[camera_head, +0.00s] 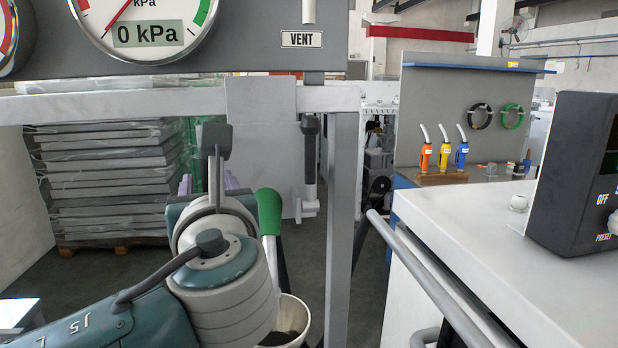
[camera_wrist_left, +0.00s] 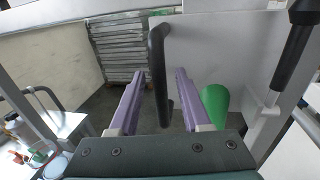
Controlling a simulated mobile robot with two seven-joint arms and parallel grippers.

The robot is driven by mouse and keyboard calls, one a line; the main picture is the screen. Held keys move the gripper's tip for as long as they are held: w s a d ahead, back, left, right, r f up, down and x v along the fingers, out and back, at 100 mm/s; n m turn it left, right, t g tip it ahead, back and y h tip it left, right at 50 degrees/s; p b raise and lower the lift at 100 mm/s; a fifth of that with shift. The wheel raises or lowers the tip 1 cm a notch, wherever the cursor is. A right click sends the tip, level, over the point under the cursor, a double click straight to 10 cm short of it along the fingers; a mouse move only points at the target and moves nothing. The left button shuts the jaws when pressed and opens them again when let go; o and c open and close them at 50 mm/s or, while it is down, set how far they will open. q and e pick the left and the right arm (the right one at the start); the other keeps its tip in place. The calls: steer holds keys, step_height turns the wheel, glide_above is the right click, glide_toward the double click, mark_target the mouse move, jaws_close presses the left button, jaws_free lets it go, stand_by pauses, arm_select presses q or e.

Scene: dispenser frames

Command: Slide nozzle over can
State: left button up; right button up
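A white carriage plate (camera_head: 262,120) sits on the frame's crossbar, with the dark nozzle (camera_head: 310,140) hanging at its right. In the left wrist view the nozzle (camera_wrist_left: 294,45) is at upper right, and an upright black handle (camera_wrist_left: 158,65) stands in front of the white plate. My left gripper (camera_wrist_left: 160,98) is open, its two purple fingers either side of the handle with gaps visible. In the head view my arm mostly hides the left gripper (camera_head: 209,184). A white round open can (camera_head: 291,318) is low behind my arm, with a green-topped piece (camera_head: 270,212) rising beside it. My right gripper is not in view.
A gauge panel (camera_head: 250,45) reading 0 kPa spans the top. A grey frame post (camera_head: 341,210) stands right of the nozzle. A white cabinet (camera_head: 490,235) with a rail and black control box (camera_head: 578,170) fills the right. Stacked pallets (camera_head: 100,180) are behind.

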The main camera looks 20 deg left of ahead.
arm_select(q)
jaws_close()
stand_by(1.2)
